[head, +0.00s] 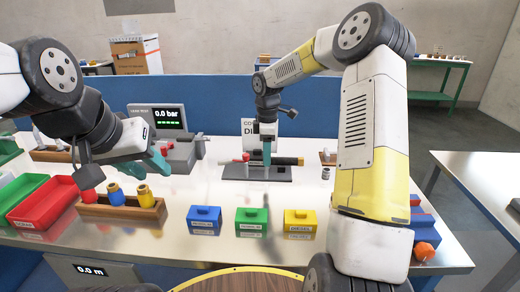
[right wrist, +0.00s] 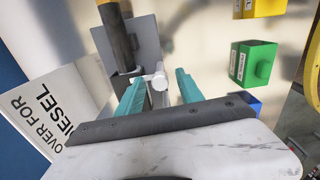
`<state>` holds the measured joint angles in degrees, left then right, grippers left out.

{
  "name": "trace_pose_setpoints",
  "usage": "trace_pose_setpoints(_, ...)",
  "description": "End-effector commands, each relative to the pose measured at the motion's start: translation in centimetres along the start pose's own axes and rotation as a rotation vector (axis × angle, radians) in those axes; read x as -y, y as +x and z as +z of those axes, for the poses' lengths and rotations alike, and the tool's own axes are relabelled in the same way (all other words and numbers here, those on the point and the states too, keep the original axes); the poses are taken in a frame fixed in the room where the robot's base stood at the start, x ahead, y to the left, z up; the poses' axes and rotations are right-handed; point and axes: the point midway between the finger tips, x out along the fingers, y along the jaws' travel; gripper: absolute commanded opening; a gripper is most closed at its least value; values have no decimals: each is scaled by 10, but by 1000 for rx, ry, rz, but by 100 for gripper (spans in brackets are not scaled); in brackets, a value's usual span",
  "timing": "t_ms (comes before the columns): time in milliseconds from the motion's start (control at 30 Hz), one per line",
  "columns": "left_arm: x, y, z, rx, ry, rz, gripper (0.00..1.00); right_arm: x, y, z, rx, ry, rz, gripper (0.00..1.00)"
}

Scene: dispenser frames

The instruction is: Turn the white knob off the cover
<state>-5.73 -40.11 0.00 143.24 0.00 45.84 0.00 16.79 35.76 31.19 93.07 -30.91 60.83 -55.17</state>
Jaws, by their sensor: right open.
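The white knob (right wrist: 160,79) shows in the right wrist view as a small round white end at a grey fixture (right wrist: 125,45) with a dark cylinder (right wrist: 117,30). My right gripper (right wrist: 159,88) is open, with one teal finger on each side of the knob; I cannot tell whether either finger touches it. In the head view my right gripper (head: 267,153) points down at the dark fixture (head: 250,173), and its fingers hide the knob. Which part is the cover is unclear. My left gripper (head: 157,160) is off to the left, its finger gap not clear.
A sign reading "cover for diesel" (right wrist: 45,120) stands beside the fixture. A wooden holder (head: 120,213), red tray (head: 42,208) and pressure tester (head: 182,150) are left.

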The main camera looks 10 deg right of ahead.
Motion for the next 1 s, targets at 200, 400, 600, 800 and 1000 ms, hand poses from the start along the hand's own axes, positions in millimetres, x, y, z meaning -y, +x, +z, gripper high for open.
trace_pose_setpoints(200,0,0,0,0,0,0,36,0,0,0,0,0,0,7)
trace_pose_setpoints(400,0,0,0,0,0,0,36,0,-1,0,0,1,0,0)
trace_pose_setpoints(600,0,0,0,0,0,0,36,0,-1,0,0,29,1,0)
trace_pose_setpoints(800,0,0,0,0,0,0,36,0,-2,0,1,125,2,0)
trace_pose_setpoints(1000,0,0,0,0,0,0,36,0,-2,-1,0,288,2,0)
